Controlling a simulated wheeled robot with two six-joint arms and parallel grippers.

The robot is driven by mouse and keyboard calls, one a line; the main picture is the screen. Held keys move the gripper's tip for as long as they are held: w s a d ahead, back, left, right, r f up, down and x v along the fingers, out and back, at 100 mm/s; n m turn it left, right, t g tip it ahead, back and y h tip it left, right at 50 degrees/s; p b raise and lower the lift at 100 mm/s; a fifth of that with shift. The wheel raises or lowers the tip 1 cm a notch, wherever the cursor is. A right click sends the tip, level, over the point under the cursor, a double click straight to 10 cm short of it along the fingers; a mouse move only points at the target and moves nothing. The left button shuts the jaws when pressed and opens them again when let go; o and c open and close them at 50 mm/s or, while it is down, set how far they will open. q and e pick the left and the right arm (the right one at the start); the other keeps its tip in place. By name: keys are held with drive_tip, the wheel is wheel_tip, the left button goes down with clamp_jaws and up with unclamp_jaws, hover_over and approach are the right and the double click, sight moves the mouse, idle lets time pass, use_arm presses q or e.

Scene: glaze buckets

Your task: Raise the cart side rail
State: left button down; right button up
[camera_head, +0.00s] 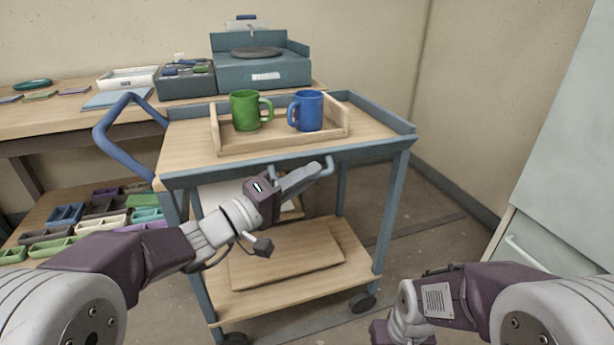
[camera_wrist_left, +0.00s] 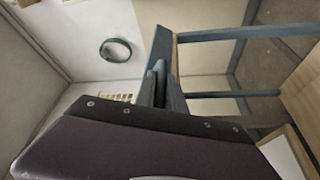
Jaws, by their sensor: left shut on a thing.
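The cart (camera_head: 178,135) has a wooden top with blue-grey edging. Its side rail (camera_head: 327,168) is a blue-grey bar below the front edge of the top. My left gripper (camera_head: 305,177) is shut on this rail, in front of the cart and under the top. The gripper covers much of the rail. In the left wrist view, the left fingers (camera_wrist_left: 158,85) show close together beside blue-grey cart bars; their contact with the rail is unclear there. My right gripper is mostly cut off at the bottom edge of the head view, its fingertips hidden.
A wooden tray (camera_head: 230,147) on the cart top holds a green mug (camera_head: 245,111) and a blue mug (camera_head: 308,111). A blue push handle (camera_head: 115,130) juts left. The lower shelf (camera_head: 250,297) holds a board. A workbench (camera_head: 50,124) stands behind. Floor right of the cart is clear.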

use_arm(q)
drive_tip(key=r+n+p, duration=0.1)
drive_tip(key=n, duration=0.1)
drive_tip(key=w+r+n+y+p, duration=0.1)
drive_tip(key=n+p, duration=0.1)
drive_tip(key=shift+a+g+y, duration=0.15)
drive_tip(key=shift+g+y, duration=0.15)
drive_tip(key=shift+w+a+r+n+g+y+p, duration=0.1)
drive_tip(key=shift+w+n+g+y+p, duration=0.1)
drive_tip(key=shift+n+p, duration=0.45)
drive_tip(key=shift+w+n+g+y+p, duration=0.1)
drive_tip(key=shift+n+g+p, duration=0.1)
drive_tip(key=shift+n+p, duration=0.4)
drive_tip(key=c, duration=1.4)
unclamp_jaws()
drive_tip(key=p+v, duration=0.2)
drive_tip(key=v, duration=0.7)
drive_tip(key=shift+p, duration=0.3)
